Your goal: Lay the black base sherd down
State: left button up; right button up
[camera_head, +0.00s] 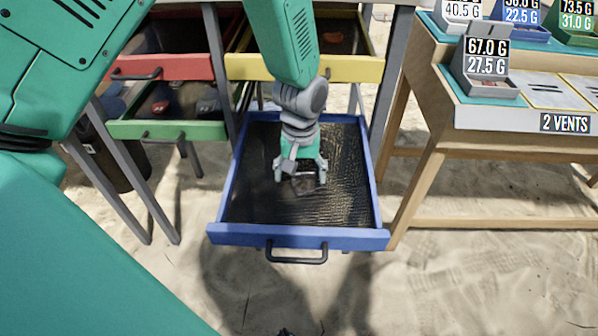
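The black base sherd (305,185) shows as a small dark piece with a paler edge, low in the open blue drawer (225,190). The sherd appears to be on or very near the drawer floor.
Red (175,70), yellow (345,68) and green (165,130) drawers stand behind the blue one, some holding pieces. A wooden stand (440,130) with weight signs and small trays is at right. The blue drawer's floor is otherwise clear.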

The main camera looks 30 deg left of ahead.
aim_at(302, 174)
pick_arm(q)
jog(key=shift+d+r, duration=0.1)
jog(key=shift+d, duration=0.3)
jog(key=shift+w+a+r, duration=0.1)
jog(key=shift+a, duration=0.1)
jog(key=r+p, duration=0.1)
jog(key=r, duration=0.1)
jog(key=a+r, duration=0.1)
jog(key=r, duration=0.1)
jog(key=shift+p, duration=0.4)
notch_tip(302, 174, up, 8)
jog(key=p, duration=0.2)
jog(key=shift+p, duration=0.35)
pick_arm(e)
jog(key=shift+r, duration=2.25)
pick_arm(q)
jog(key=shift+d+r, duration=0.1)
jog(key=shift+d, duration=0.3)
pick_arm(e)
jog(key=shift+d, duration=0.15)
